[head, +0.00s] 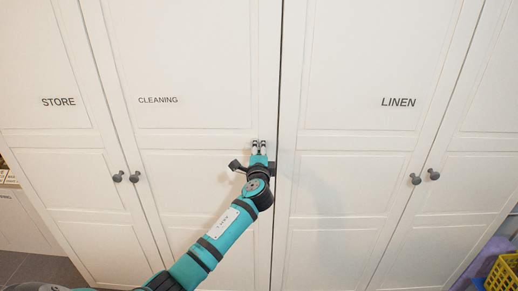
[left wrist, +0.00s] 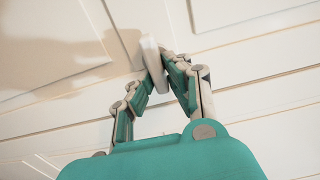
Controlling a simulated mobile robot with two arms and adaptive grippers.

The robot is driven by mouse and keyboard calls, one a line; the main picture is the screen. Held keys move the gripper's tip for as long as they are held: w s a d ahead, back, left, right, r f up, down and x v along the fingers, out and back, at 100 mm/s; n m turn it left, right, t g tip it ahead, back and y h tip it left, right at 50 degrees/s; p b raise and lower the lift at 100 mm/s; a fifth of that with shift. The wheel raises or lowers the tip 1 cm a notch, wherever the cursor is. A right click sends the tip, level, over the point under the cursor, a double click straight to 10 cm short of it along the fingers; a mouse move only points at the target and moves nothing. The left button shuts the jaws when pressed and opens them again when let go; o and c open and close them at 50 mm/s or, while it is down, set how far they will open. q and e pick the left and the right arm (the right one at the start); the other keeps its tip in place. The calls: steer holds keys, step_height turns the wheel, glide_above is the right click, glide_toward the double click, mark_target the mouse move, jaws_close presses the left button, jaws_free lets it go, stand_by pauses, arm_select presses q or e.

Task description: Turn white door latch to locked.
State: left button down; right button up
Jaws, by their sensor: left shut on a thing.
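The white latch (left wrist: 153,60) shows in the left wrist view as a pale, elongated handle standing out from the door. My left gripper (left wrist: 158,75) is shut on it, with the fingers on either side of it. In the head view my left gripper (head: 259,145) is at the cleaning cupboard door (head: 205,60), close to the dark gap beside the linen door (head: 345,60). The latch cannot be made out there behind the fingers. Whether it stands at locked cannot be told. My right gripper is not in view.
Dark round knobs (head: 135,177) sit at the left, with another pair (head: 416,179) at the right. The store door (head: 40,60) is at far left. A yellow crate (head: 503,272) stands at the bottom right. The door fronts around my arm are clear.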

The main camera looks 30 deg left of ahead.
arm_select(q)
steer(key=shift+f, duration=0.15)
steer(key=c, duration=1.3)
jaws_free()
steer(key=shift+d, duration=0.1)
steer(key=v, duration=1.2)
